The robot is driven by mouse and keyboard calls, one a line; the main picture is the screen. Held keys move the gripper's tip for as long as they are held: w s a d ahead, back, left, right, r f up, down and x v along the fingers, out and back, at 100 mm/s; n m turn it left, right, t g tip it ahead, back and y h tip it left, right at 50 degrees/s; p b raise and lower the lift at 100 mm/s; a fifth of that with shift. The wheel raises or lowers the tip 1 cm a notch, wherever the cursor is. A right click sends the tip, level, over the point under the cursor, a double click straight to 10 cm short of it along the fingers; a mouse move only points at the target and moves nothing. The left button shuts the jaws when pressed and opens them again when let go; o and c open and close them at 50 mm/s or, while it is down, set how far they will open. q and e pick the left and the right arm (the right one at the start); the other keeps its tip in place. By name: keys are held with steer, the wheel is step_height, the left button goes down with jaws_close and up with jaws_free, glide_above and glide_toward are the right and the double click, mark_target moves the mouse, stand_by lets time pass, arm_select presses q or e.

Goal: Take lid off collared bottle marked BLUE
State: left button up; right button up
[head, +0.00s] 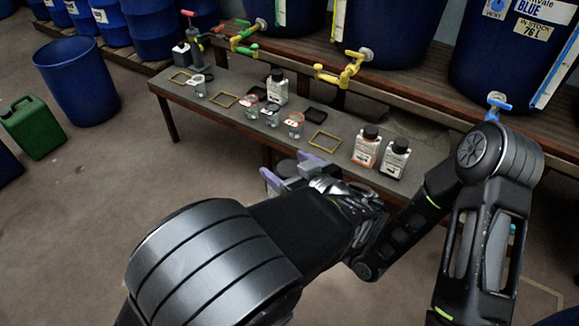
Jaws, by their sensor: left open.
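Several small bottles with dark caps stand upright on the low bench. A white bottle with an orange-red label (365,150) and a white bottle with a dark-marked label (395,160) stand side by side at its right. The labels are too small to read, so I cannot tell which is marked BLUE. All their caps appear on. My left gripper (287,176), with purple fingers, is open near the bench's front edge, left of the right-hand pair. My right gripper is out of view.
Large blue vats with coloured taps (342,70) stand behind. A blue barrel (77,82) and green can (33,127) stand on the floor at left.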

mark_target(287, 166)
arm_select(q)
steer(key=shift+c, duration=0.5)
jaws_close()
steer(key=shift+r, duration=0.2)
stand_by(1.0)
steer(key=shift+r, duration=0.9)
steer(key=shift+r, duration=2.05)
